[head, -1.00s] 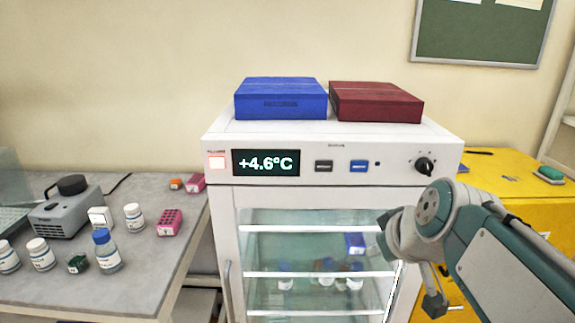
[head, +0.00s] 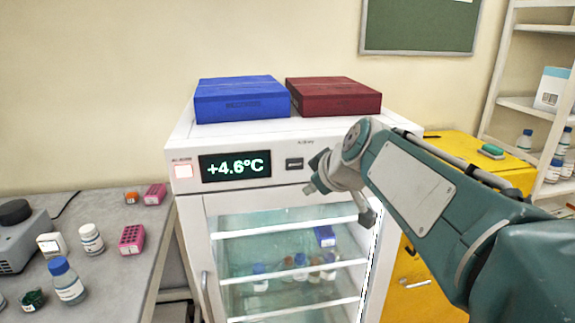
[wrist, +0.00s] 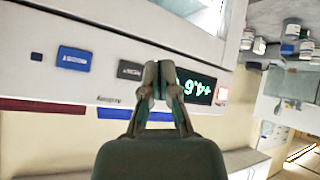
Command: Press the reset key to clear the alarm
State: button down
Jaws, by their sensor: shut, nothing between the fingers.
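The white fridge's control panel (head: 280,155) faces me in the head view. It has a dark key (head: 295,163) right of the lit +4.6°C display (head: 235,166). In the wrist view, which is upside down, the dark key (wrist: 130,70) and a blue key (wrist: 73,58) show. My arm hides the blue key in the head view. I cannot read surely which key is reset. My gripper (wrist: 160,70) is shut and empty. Its tips appear between the dark key and the display; contact cannot be told.
A blue box (head: 242,100) and a dark red box (head: 334,97) lie on the fridge top. A grey bench (head: 110,270) with bottles and racks stands left. A yellow cabinet (head: 490,175) stands right, behind my arm.

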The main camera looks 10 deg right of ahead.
aim_at(295, 164)
jog(key=w, duration=0.7)
jog(key=shift+w, duration=0.3)
jog(key=shift+w+a, duration=0.1)
jog(key=shift+a, duration=0.7)
jog(key=shift+d, duration=0.5)
jog(key=shift+a, duration=0.3)
jog(key=shift+d, duration=0.2)
jog(key=shift+w, duration=0.35)
